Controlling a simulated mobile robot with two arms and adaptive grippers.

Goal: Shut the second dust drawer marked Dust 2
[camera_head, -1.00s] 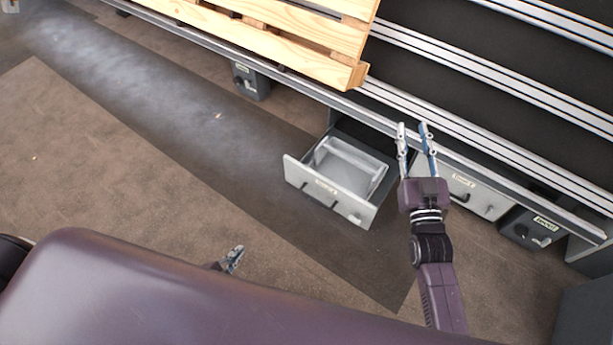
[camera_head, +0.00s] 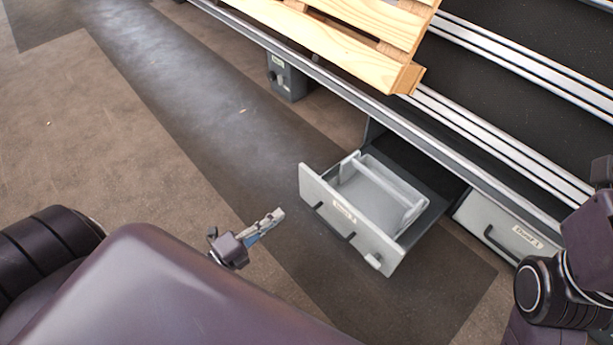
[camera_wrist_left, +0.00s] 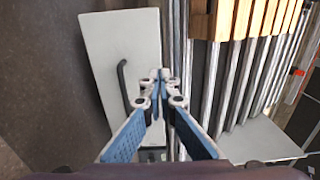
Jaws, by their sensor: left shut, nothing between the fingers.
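The open dust drawer (camera_head: 352,221) has a pale grey front with a dark handle and a small label that seems to read Dust 2. It is pulled well out from under the line, and its tray shows inside. My left gripper (camera_head: 276,216) is shut and empty, in front of and left of the drawer front, apart from it. In the left wrist view, my left gripper's (camera_wrist_left: 160,76) fingertips meet before a pale drawer front (camera_wrist_left: 103,40) with a dark handle; its label cannot be read there. My right arm shows at the right edge; its fingers are out of view.
A closed drawer (camera_head: 490,222) sits to the right of the open one. A dark box (camera_head: 287,80) hangs under the rail to the left. A wooden pallet (camera_head: 350,35) lies on the line above. The floor before the drawer is clear.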

